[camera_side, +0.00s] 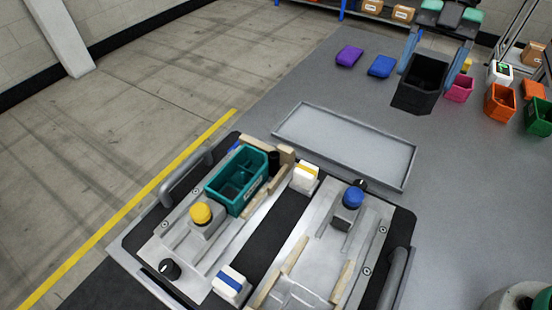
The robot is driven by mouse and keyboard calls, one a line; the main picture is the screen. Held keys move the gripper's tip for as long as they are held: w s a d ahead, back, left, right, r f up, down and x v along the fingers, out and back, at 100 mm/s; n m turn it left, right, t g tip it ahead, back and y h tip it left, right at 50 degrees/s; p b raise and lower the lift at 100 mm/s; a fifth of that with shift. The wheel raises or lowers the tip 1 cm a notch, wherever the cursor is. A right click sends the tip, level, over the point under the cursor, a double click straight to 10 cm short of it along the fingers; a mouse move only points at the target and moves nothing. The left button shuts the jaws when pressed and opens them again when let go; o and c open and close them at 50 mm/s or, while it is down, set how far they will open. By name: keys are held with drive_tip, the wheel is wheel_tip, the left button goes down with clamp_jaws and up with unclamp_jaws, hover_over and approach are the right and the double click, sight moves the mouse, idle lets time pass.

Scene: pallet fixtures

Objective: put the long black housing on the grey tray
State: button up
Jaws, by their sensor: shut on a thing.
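The long black housing (417,97) is an open-topped black box. It hangs in the upper right of the side view. My gripper (427,58) is shut on it, with a blue-grey finger on each side near its top. The grey tray (289,136) is a shallow rectangle with a low rim, lying on the grey surface in the middle of the view. It is empty. In the picture the housing is above and to the right of the tray, apart from it. Its exact height cannot be told.
A pallet fixture (269,221) with a teal bin (228,205), yellow and blue knobs and wooden strips stands in front of the tray. A purple block (348,56) and a blue block (381,66) lie behind. Pink (459,91), orange (497,108) and green (538,122) bins stand at the right.

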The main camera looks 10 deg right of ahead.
wheel_tip(320, 180, down, 14)
drive_tip(key=shift+f, duration=0.25)
drive_tip(key=shift+f, duration=0.1)
drive_tip(key=o, duration=1.3)
drive_tip(key=shift+o, duration=0.2)
